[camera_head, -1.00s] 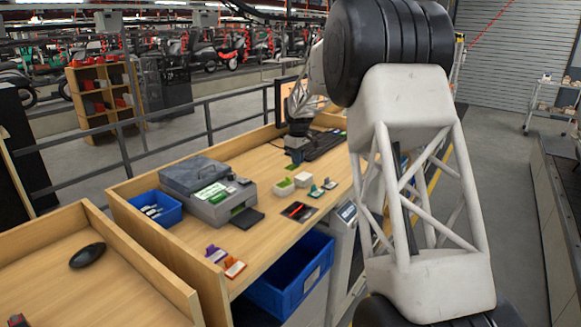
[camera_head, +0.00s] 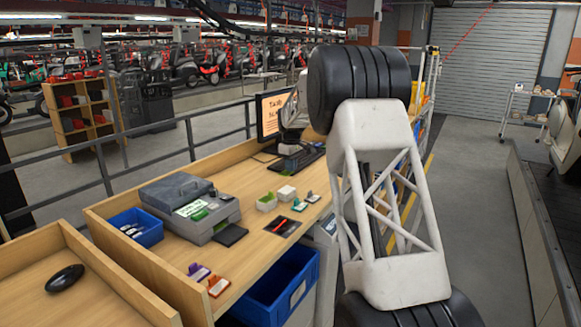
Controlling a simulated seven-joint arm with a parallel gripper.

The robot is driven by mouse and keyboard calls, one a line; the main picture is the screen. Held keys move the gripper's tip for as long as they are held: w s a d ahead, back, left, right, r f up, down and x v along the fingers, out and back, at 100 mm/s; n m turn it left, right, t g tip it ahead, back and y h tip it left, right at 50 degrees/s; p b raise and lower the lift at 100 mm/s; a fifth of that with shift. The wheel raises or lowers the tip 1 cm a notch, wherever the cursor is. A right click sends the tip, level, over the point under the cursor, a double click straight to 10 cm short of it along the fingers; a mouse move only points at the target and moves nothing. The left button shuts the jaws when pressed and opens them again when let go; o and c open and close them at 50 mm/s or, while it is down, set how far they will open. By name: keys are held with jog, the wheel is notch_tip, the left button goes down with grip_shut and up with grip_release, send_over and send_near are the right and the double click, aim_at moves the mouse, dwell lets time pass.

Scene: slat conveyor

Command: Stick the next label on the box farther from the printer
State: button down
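The grey label printer (camera_head: 212,224) stands on the wooden bench, with a white-and-green label (camera_head: 192,208) on its front. Two small pale boxes sit close together to its right. The nearer box (camera_head: 266,203) shows green at its top; the farther box (camera_head: 287,193) looks plain white on top. My gripper (camera_head: 289,164) is small and dark, above and behind the boxes, in front of the monitor and keyboard. Its fingers are too small to read, and I cannot tell whether it holds a label. My arm hides part of the bench's right end.
A blue bin (camera_head: 137,229) stands left of the printer, and a larger blue bin (camera_head: 270,291) sits below the front edge. Small coloured pieces (camera_head: 300,205) lie right of the boxes. A dark pad with a red mark (camera_head: 282,226) lies in front. A monitor (camera_head: 271,115) stands behind.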

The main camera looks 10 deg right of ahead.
aim_at(291, 188)
jog(key=shift+f, duration=0.2)
jog(key=shift+f, duration=2.9)
jog(key=shift+f, duration=0.6)
dwell(2.3)
dwell(0.7)
jog(key=c, duration=0.8)
grip_release()
jog(key=shift+r, duration=0.1)
jog(key=shift+c, duration=0.2)
jog(key=shift+r, duration=0.15)
